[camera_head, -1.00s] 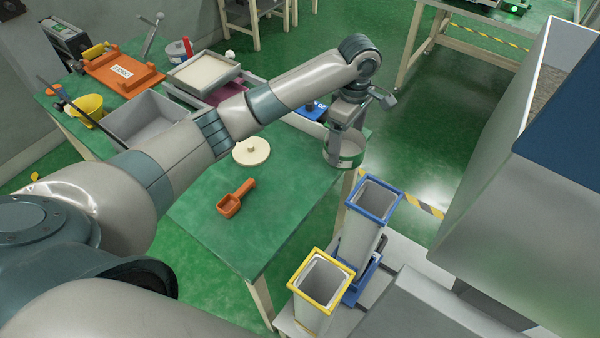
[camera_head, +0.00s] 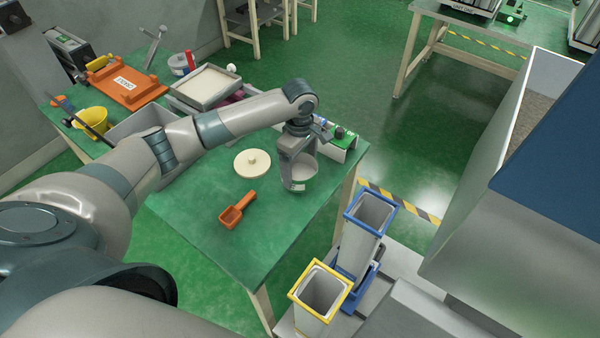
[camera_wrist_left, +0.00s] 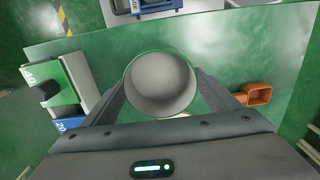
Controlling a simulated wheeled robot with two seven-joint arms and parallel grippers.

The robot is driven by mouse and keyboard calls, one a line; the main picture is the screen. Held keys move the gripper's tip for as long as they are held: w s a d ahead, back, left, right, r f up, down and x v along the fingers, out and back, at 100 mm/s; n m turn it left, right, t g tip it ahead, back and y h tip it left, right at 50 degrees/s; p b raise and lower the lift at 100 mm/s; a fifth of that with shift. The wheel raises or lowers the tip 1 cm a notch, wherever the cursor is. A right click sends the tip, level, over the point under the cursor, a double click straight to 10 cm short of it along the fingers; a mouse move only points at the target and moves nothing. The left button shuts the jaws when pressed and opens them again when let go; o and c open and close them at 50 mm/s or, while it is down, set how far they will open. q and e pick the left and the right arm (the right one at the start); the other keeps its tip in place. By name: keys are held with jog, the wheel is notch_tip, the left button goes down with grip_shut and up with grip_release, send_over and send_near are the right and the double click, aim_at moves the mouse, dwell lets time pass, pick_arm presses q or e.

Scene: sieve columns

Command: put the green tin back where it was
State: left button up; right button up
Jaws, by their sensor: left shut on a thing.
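The green tin (camera_head: 299,180) is a round, open-topped pot with a pale grey inside. My left gripper (camera_head: 298,164) is shut on it, with the fingers around its wall. The tin is upright over the right part of the green table (camera_head: 205,247); I cannot tell whether its base touches the table. The left wrist view shows down into the tin (camera_wrist_left: 160,85), with a green rim, between the two fingers of the left gripper (camera_wrist_left: 160,98). The tin looks empty. My right gripper is not in view.
A cream round lid (camera_head: 252,163) and an orange scoop (camera_head: 236,207) lie left of the tin. Green and blue numbered blocks (camera_wrist_left: 64,88) are beside it. Blue-rimmed (camera_head: 370,212) and yellow-rimmed (camera_head: 320,288) columns stand off the table's right side. The table's front is clear.

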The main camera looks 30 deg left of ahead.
aim_at(300, 177)
pick_arm(q)
jog(key=shift+f, duration=0.1)
notch_tip(300, 177, down, 2)
jog(key=shift+f+p, duration=0.25)
jog(key=shift+p, duration=0.35)
jog(key=shift+f, duration=0.65)
jog(key=o, duration=1.4)
jog(key=shift+f, duration=0.15)
